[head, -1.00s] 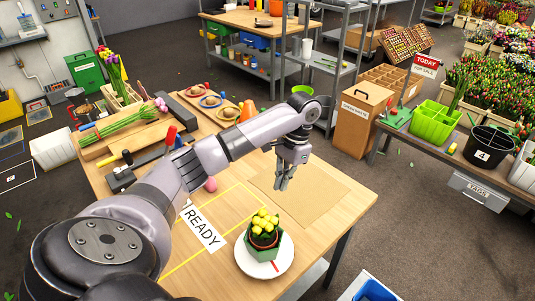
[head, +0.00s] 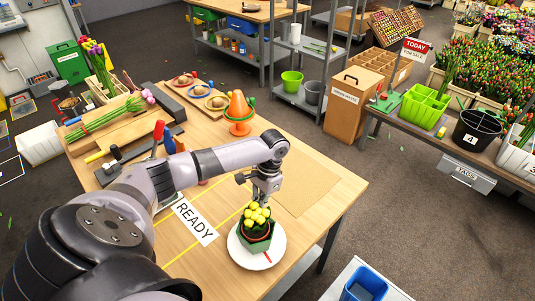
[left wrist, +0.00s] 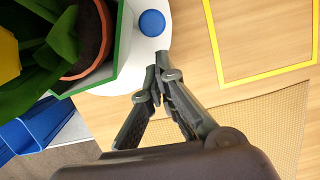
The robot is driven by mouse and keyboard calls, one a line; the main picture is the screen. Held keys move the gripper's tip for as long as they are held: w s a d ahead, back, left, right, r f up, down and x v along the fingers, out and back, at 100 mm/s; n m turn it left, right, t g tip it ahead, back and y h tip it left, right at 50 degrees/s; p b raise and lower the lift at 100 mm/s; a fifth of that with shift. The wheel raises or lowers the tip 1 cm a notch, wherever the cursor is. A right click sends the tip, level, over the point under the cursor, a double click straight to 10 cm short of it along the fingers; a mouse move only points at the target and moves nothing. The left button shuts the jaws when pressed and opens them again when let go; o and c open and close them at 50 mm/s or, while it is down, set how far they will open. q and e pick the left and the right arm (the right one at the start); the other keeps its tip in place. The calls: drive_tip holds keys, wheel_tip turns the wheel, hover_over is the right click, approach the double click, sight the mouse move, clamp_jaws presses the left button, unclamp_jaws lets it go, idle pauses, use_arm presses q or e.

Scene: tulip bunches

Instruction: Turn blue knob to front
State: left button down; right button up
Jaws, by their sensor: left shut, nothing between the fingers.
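A white round plate (head: 236,245) stands at the front of the wooden table. The blue knob (left wrist: 152,23) sits on the plate's white surface (left wrist: 183,18) beside the pot in the left wrist view. In the head view I cannot see the knob. My left gripper (head: 258,199) is just behind the plant; in the left wrist view its fingertips (left wrist: 160,72) meet, empty, a short way from the knob at the plate's edge. My right gripper is not in view.
A brown mat (head: 305,190) lies right of my left gripper, and a READY sign (head: 197,223) lies left of the plate. A blue bin (head: 365,284) is beyond the table's front right.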

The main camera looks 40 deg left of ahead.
use_arm(q)
drive_tip(key=shift+s, duration=0.55)
drive_tip(key=shift+w, duration=0.1)
drive_tip(key=shift+f, duration=0.1)
